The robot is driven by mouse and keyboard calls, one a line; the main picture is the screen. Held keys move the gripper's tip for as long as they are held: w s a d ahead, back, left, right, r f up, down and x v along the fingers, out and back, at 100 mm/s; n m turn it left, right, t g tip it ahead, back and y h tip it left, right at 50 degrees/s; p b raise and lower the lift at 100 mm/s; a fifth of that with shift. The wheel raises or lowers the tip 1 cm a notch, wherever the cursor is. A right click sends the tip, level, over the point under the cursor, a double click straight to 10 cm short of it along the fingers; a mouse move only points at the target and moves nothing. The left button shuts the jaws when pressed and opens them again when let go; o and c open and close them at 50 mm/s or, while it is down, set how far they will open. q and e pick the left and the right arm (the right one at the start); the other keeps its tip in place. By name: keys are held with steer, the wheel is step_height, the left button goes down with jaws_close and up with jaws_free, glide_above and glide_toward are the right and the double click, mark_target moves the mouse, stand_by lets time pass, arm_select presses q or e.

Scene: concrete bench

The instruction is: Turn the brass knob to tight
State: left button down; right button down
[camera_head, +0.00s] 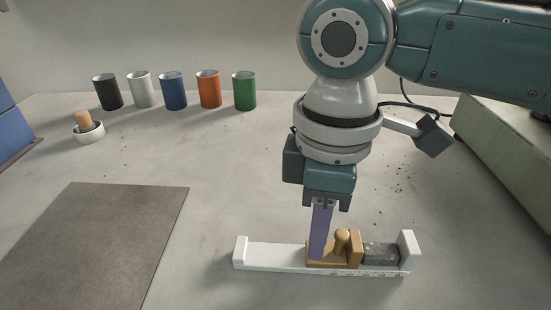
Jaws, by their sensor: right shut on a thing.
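The brass knob (341,241) stands upright on a brass slider (355,248) on a white rail (275,256) at the lower middle right. A dark grey block (381,253) sits between the slider and the rail's right end. My right gripper (323,203) is above the slider, pointing down and shut on a flat purple bar (320,232). The bar hangs down, slightly tilted, just left of the knob, and its lower end is at the slider. I cannot tell whether it touches the knob. My left gripper is not in view.
Black, white, blue, orange and green cups (244,91) stand in a row at the back left. A white bowl (89,135) with a tan peg is nearer. A brown mat (95,250) lies at the left front. A green-grey box (507,150) bounds the right.

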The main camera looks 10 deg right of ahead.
steer(key=m+p, duration=0.1)
steer(key=p, duration=0.3)
steer(key=shift+r+m, duration=0.4)
steer(key=shift+f+m+p, duration=0.25)
steer(key=shift+m+p, duration=0.15)
steer(key=shift+m, duration=0.2)
steer(key=shift+f, duration=0.15)
steer(key=c, duration=0.8)
jaws_free()
steer(key=shift+o, duration=0.2)
